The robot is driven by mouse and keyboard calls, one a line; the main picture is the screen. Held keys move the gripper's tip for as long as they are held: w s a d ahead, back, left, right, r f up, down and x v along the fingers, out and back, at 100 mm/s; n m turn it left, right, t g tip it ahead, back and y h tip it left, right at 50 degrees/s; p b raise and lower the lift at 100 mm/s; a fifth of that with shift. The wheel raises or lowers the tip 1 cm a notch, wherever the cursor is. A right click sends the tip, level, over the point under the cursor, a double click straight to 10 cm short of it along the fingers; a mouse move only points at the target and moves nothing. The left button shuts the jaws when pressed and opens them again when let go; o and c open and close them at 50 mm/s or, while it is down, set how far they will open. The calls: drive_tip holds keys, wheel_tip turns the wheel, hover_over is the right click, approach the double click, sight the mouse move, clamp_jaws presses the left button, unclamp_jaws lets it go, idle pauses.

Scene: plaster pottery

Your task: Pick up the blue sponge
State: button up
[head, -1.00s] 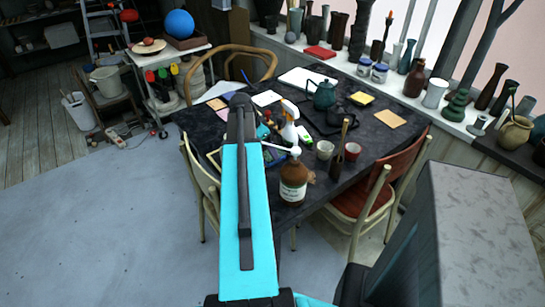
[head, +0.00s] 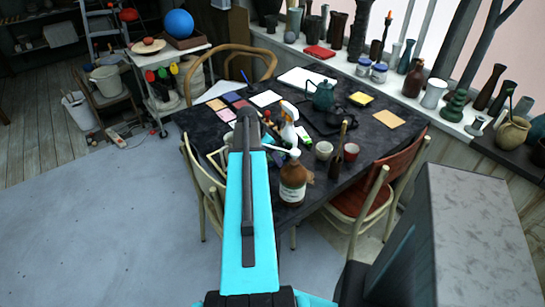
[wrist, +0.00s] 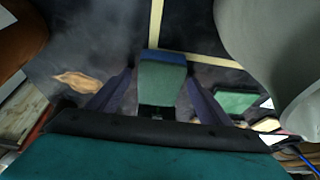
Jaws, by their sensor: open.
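A block with a blue far side and a green face, which looks like the blue sponge (wrist: 163,74), shows in the middle of the wrist view. My gripper (wrist: 160,82) is open, with one dark finger on each side of the block. Small gaps show between the block and the fingers, and the gripper is not closed on it. In the head view my own arm covers the gripper and the sponge.
A second green block (wrist: 235,102) lies right of the fingers. A large pale rounded object (wrist: 275,50) looms at upper right. The dark table (head: 330,205) also bears a brown bottle (head: 293,180), a spray bottle (head: 289,125) and a teapot (head: 322,97). Chairs surround the table.

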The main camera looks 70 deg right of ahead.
idle(0.5)
drive_tip(key=c, duration=1.2)
drive_tip(key=shift+r, duration=0.1)
wheel_tip(320, 180, up, 10)
drive_tip(key=b, duration=0.2)
idle(0.7)
